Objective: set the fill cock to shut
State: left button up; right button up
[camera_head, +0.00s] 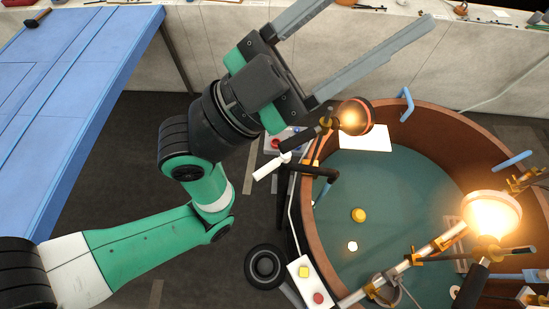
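A white lever handle (272,166) sits at the left rim of the round tank. It meets a black pipe (310,170) that reaches over the rim and bends down into the tank; this looks like the fill cock. The lever slants down to the left, and I cannot tell its setting. My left gripper (378,12) is open and empty, its two long grey fingers pointing up and right. It is beyond the lever in the picture, not touching it. My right gripper is not in view.
The brown-walled tank (309,219) holds green water and a yellow float (358,215). Two lit lamps (353,117) (490,215) stand over its rim. A white box with yellow and red buttons (309,283) is at lower left of the tank. A blue table (75,90) is at left.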

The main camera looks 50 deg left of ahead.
pick_arm(q)
jog(key=s+a+f+n+g+y+b, duration=0.1)
jog(key=a+f+b, duration=0.15)
jog(key=f, duration=0.85)
jog(key=a+f+n+g+y+b, duration=0.1)
jog(key=a+f+y+b, duration=0.15)
jog(key=f, duration=0.95)
jog(key=n+g+y+b, duration=0.2)
jog(key=n+y+b, duration=0.5)
jog(key=n+b, duration=0.15)
send_near(278, 161)
jog(key=s, duration=0.1)
jog(key=s+f, duration=0.1)
jog(key=shift+s+a+n+p, duration=0.3)
jog(key=shift+n+p, duration=0.05)
jog(key=shift+p, duration=0.05)
jog(key=w+p, duration=0.1)
jog(key=w, duration=0.2)
jog(key=w+p, duration=0.1)
jog(key=w, duration=0.3)
jog(key=w+p, duration=0.1)
jog(key=w, duration=0.2)
jog(key=shift+w+d+r, duration=0.25)
jog(key=shift+w+d, duration=0.05)
jog(key=shift+w+f+p, duration=0.15)
jog(key=shift+w+p, duration=0.2)
jog(key=shift+w, duration=0.25)
jog(key=shift+c, duration=0.2)
grip_shut()
